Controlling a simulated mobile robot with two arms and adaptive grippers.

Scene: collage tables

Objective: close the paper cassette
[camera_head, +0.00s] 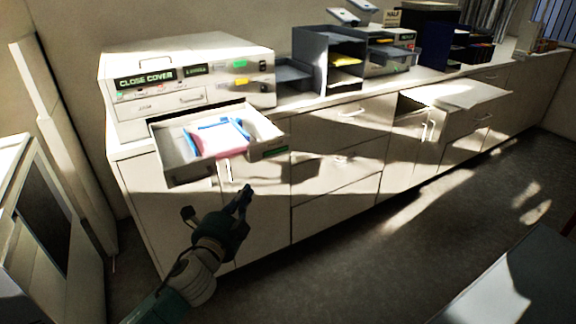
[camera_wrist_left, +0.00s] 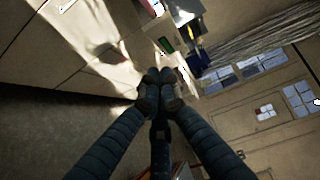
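The paper cassette (camera_head: 184,172) is a pale open tray pulled well out of the front of the white copier (camera_head: 190,70). It holds a stack of white and pink paper (camera_head: 222,137) between blue guides. A green label is on the right end of its front. The copier's display reads "CLOSE COVER". My left gripper (camera_head: 245,190) is below and in front of the cassette, apart from it. In the left wrist view its two dark fingers (camera_wrist_left: 161,80) meet at the tips with nothing seen between them. My right gripper is in neither view.
The copier stands on a long pale cabinet (camera_head: 340,165) along the wall. Grey trays and a dark organiser (camera_head: 325,60) stand to its right. A cabinet drawer (camera_head: 455,120) sticks out farther right. The floor (camera_head: 380,240) in front is clear.

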